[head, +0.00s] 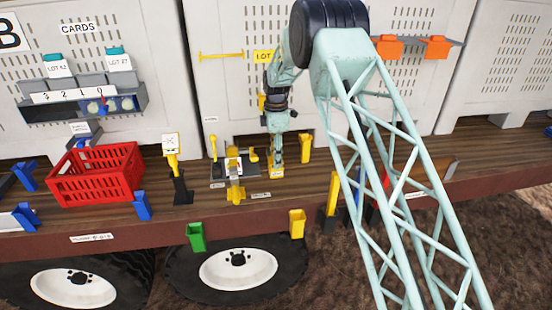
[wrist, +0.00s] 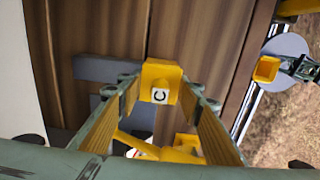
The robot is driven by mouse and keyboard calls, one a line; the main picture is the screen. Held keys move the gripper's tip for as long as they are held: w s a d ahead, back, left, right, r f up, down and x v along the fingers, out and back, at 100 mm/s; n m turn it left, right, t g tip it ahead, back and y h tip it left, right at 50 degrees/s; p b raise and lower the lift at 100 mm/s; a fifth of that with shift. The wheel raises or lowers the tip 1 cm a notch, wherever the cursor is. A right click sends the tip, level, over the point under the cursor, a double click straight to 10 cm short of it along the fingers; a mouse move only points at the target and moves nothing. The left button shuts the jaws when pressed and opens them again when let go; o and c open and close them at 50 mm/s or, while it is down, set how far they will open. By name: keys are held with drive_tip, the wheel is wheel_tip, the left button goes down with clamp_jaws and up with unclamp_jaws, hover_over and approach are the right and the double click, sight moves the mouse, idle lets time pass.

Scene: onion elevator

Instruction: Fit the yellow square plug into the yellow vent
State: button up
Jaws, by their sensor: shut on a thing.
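My gripper (head: 278,136) points down over the wooden deck, left of a short yellow post (head: 305,148). In the wrist view its two fingers (wrist: 160,92), with yellow inner faces, are shut on a yellow square block (wrist: 160,74), which I take for the yellow square plug. A small white tag with a dark curved mark is on the block. In the head view yellow (head: 277,155) shows under the gripper, low over the deck. I cannot pick out the yellow vent for sure. Whether the block touches the deck is unclear.
A grey-based stand with yellow parts (head: 235,165) is just left of my gripper. A red crate (head: 95,172) is farther left. A yellow cup (head: 297,222) and a green cup (head: 195,235) hang at the deck's front edge. The panelled wall stands behind.

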drive_tip(key=shift+f, duration=0.55)
drive_tip(key=o, duration=0.9)
drive_tip(key=shift+r, duration=0.15)
drive_tip(key=shift+r, duration=5.85)
